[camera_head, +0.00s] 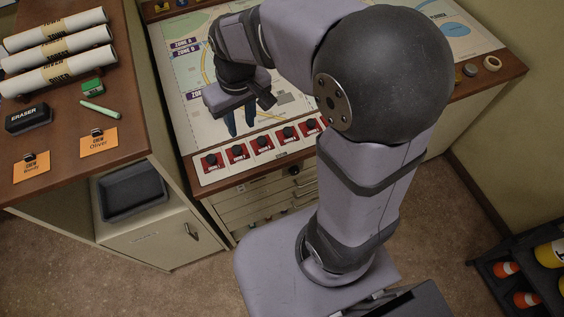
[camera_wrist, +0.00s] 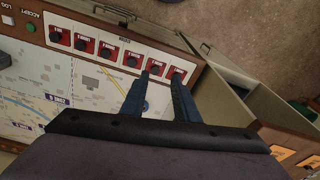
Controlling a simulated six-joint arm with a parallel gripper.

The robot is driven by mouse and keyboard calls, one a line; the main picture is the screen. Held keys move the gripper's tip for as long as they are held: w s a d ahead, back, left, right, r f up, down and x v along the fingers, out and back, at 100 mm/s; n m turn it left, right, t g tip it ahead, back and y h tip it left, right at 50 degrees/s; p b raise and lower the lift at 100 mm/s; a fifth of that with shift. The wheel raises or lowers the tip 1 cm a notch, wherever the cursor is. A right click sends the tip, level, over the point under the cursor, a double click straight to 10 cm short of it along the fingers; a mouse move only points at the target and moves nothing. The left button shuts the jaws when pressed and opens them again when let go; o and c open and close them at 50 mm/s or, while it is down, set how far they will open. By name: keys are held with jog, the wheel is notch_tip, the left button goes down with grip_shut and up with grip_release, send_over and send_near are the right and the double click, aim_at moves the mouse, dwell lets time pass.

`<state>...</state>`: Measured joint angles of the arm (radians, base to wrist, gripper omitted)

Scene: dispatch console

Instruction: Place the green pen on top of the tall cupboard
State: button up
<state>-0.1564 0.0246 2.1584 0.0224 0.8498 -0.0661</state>
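A pale green, pen-like stick (camera_head: 100,108) lies on the brown wooden top of the tall cupboard (camera_head: 138,118) at the left in the head view. It lies between a small green block-like item and the orange cards. My gripper (camera_head: 241,129) is over the console's map board, to the right of the cupboard. In the wrist view my gripper (camera_wrist: 160,77) has its two blue fingers apart with nothing between them, above the row of red switches. The pen does not show in the wrist view.
The cupboard top also holds rolled maps (camera_head: 60,52), a black eraser (camera_head: 29,118), a green item (camera_head: 92,86) and two orange cards (camera_head: 98,143). A black tray (camera_head: 132,190) sits on a lower surface. Red switches (camera_head: 237,153) line the console's front.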

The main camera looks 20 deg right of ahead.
jog(key=s+d+f+m, duration=0.1)
jog(key=s+d+f, duration=0.1)
jog(key=s, duration=0.3)
jog(key=s+d+f+m+g, duration=0.1)
jog(key=s+d+f, duration=0.2)
jog(key=s, duration=0.3)
jog(key=shift+s+d+f, duration=0.15)
jog(key=shift+d+f, duration=0.15)
jog(key=shift+f, duration=0.15)
notch_tip(320, 180, down, 4)
jog(key=b, duration=0.4)
dwell(0.8)
